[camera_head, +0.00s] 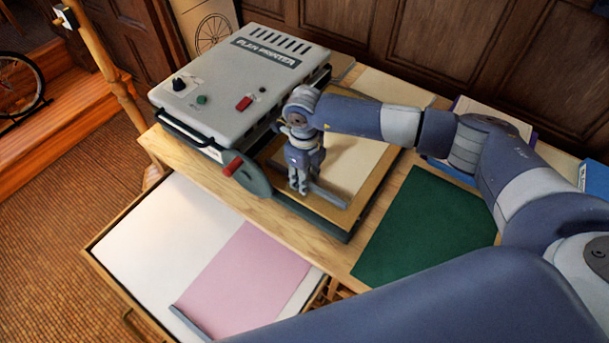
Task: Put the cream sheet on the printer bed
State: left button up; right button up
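The cream sheet (352,163) lies over the tan bed (369,193) of the grey printer, at its right side. A grey strip (329,196) runs along the near edge of the sheet. My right gripper (298,189) points down at the left part of this strip, with its fingertips close together. I cannot tell whether the fingers are clamped on the strip or just beside it. The gripper and wrist hide part of the sheet's left side and the strip's left end. My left gripper is not in view.
The printer body (240,80) stands left of the bed, with a red-handled wheel (240,174). A green mat (425,228) lies on the bench at right. An open drawer (160,240) below holds a pink sheet (245,282) with a grey strip.

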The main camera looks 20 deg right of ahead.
jog(key=shift+r, duration=0.15)
jog(key=shift+r, duration=0.25)
notch_tip(320, 180, up, 11)
jog(key=b, duration=0.3)
jog(key=shift+r, duration=0.2)
